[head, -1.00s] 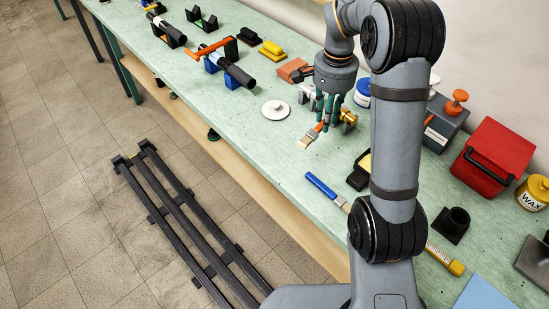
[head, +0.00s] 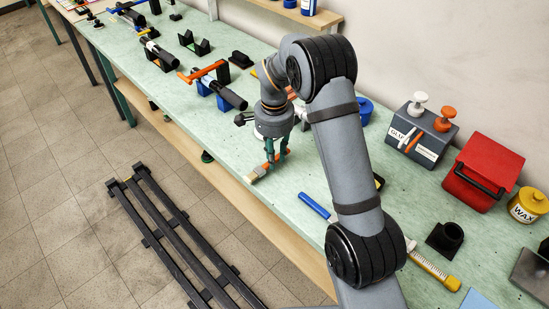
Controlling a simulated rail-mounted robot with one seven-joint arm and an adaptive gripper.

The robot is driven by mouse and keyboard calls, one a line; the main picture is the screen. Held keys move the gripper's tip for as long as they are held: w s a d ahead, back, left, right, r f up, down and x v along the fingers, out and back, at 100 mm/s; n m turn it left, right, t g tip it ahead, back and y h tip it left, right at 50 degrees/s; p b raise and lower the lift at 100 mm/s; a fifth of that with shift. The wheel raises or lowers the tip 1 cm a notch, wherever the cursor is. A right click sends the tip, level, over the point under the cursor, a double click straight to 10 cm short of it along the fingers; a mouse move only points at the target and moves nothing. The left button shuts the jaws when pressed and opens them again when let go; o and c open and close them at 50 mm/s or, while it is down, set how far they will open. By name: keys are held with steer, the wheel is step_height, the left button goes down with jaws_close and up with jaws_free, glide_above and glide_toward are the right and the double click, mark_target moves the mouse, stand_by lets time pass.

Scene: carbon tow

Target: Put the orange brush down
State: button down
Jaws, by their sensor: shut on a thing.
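The orange brush (head: 260,171) has an orange handle and pale bristles. My gripper (head: 275,160) points down over the green bench top and is shut on the brush's handle, with the bristles sticking out toward the bench's front edge. I cannot tell whether the brush touches the bench top (head: 225,140) or hangs just above it.
A blue-handled tool (head: 316,206) lies to the right, near the front edge. An orange-handled clamp (head: 202,70) stands to the left. A grey box with two knobs (head: 425,135), a red box (head: 483,172) and a wax jar (head: 528,205) stand along the wall.

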steer(key=shift+f, duration=0.85)
steer(key=shift+f, duration=0.2)
steer(key=c, duration=1.5)
jaws_free()
steer(key=shift+r, duration=0.1)
steer(key=shift+r, duration=0.1)
step_height(320, 180, up, 12)
steer(key=shift+r, duration=0.1)
